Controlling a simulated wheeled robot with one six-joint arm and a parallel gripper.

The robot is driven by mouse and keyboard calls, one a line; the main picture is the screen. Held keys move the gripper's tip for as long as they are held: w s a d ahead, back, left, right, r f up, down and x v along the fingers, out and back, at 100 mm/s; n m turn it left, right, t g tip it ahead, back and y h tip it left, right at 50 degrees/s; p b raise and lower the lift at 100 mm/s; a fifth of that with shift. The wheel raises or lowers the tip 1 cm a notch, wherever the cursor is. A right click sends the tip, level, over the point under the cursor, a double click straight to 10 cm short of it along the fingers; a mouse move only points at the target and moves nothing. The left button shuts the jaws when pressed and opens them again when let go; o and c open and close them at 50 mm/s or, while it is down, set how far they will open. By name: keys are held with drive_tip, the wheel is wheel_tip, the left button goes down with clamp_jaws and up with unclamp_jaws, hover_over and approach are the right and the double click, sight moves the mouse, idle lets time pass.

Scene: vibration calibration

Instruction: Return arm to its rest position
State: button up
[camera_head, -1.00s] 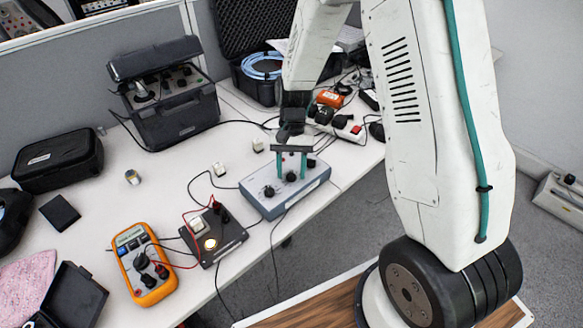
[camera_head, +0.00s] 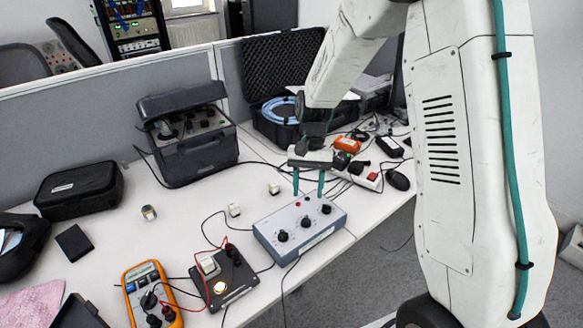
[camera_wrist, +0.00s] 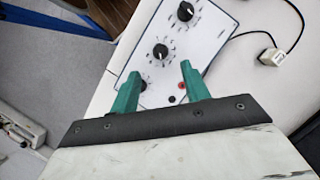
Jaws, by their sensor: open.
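My gripper (camera_head: 308,182) hangs above the back edge of a grey-blue control box (camera_head: 300,226) with several black knobs. Its two green fingers are apart with nothing between them. In the wrist view my gripper (camera_wrist: 155,83) is also open and empty, and the control box (camera_wrist: 205,38) lies beyond the fingertips. One finger partly covers a knob there. Whether the fingers touch the box cannot be told from the head view; in the wrist view they appear above it.
An orange multimeter (camera_head: 152,295), a small black unit with a lit lamp (camera_head: 222,277), a dark case (camera_head: 187,135) and an open foam-lined case (camera_head: 290,85) stand on the white table. Cables run around the control box. Floor is open on the right.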

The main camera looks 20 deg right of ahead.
drive_tip(key=s+r+n+t+h, duration=0.1)
drive_tip(key=s+r+n+t, duration=0.1)
drive_tip(key=s+r, duration=0.8)
drive_tip(key=s+d+r+n+t+h, duration=0.1)
drive_tip(key=s+r+n+t, duration=0.2)
drive_tip(key=s+r, duration=0.8)
drive_tip(key=shift+s+d, duration=0.3)
drive_tip(key=shift+s, duration=2.25)
drive_tip(key=shift+c, duration=0.3)
